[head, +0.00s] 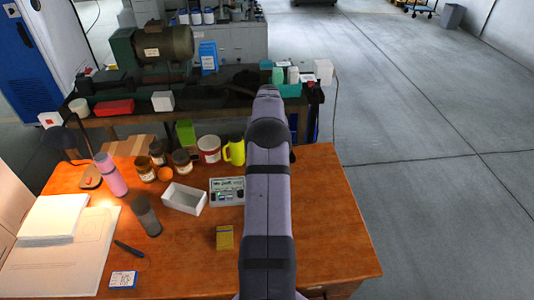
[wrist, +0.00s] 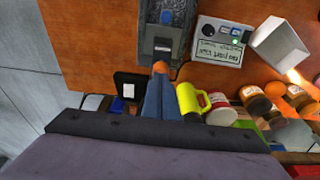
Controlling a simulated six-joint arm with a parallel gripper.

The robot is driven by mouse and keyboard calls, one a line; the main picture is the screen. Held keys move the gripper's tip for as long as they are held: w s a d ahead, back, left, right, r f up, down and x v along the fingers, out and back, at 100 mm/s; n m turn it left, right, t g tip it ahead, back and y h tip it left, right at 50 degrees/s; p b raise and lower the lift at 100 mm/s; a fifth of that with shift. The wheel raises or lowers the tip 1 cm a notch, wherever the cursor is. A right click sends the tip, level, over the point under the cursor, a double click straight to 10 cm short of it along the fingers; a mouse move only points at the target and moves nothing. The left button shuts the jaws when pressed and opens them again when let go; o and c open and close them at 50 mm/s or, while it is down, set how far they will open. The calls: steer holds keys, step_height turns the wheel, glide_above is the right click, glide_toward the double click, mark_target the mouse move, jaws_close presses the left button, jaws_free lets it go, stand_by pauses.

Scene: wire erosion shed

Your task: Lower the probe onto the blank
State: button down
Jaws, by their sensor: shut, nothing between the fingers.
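My gripper (wrist: 160,68) shows in the wrist view as two blue fingers with orange tips, closed together and empty. The tips appear just below the near end of a dark grey stand (wrist: 178,16) with a speckled plate and a dark block on it. In the picture they overlap or touch that end; I cannot tell which. I cannot pick out the probe or the blank with certainty on this stand. In the head view my arm covers the stand and my gripper. A grey-white readout box (wrist: 220,42) with buttons lies beside the stand; it also shows in the head view (head: 227,191).
A yellow mug (wrist: 192,98) stands close to the right of my fingers in the wrist view, and a black item (wrist: 128,85) to their left. A white open tray (head: 184,198), jars and a pink bottle (head: 110,175) crowd the table's left. Its right side (head: 335,225) is clear.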

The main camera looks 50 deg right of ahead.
step_height(320, 180, up, 7)
steer(key=p, duration=0.5)
stand_by(0.6)
stand_by(0.3)
